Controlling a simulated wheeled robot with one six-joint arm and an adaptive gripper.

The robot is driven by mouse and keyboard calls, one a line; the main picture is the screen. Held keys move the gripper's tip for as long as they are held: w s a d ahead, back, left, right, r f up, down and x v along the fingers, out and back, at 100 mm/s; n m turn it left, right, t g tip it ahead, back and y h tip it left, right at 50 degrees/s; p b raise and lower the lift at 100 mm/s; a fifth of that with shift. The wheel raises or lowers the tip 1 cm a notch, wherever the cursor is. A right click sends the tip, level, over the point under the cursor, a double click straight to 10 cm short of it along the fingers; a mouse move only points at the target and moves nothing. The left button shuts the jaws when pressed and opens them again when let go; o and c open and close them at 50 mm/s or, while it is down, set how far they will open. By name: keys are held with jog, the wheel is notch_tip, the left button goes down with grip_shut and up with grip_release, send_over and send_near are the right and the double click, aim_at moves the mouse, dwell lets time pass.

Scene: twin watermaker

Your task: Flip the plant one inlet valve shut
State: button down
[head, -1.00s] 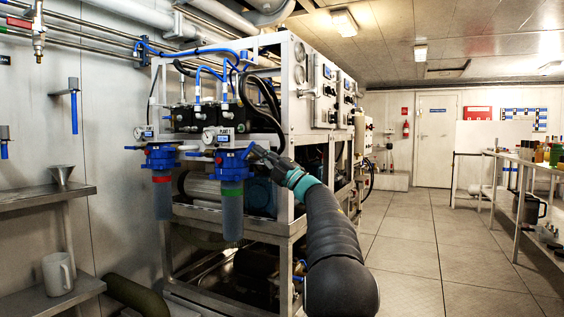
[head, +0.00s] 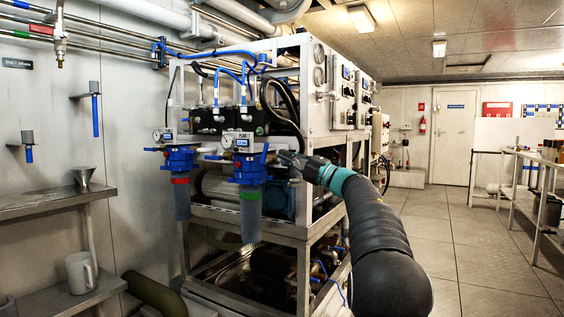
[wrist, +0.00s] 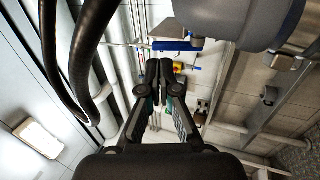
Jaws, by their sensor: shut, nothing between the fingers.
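Two blue-headed filter housings hang at the front of the framed machine in the head view. The right one (head: 252,212) has a green band, and a plate starting "PLANT" (head: 243,140) sits above it. The left one (head: 181,200) has a red band. A small blue lever (head: 265,152) stands upright at the right side of the green-banded housing's head; I take it for the inlet valve. My gripper (head: 284,157) is just right of that lever; whether they touch is unclear. In the wrist view my gripper (wrist: 158,68) is shut and empty, with a blue bar (wrist: 172,46) beyond the fingertips.
Black hoses (head: 285,105) loop down close to my gripper, and a dark hose (wrist: 90,45) crosses the wrist view. A shelf with a mug (head: 80,272) is at left. The floor (head: 455,245) at right is clear.

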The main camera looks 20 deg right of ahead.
jog(key=v, duration=0.9)
jog(key=shift+s+d+r+b, duration=0.25)
jog(key=shift+s+r+b, duration=0.1)
jog(key=shift+b, duration=0.1)
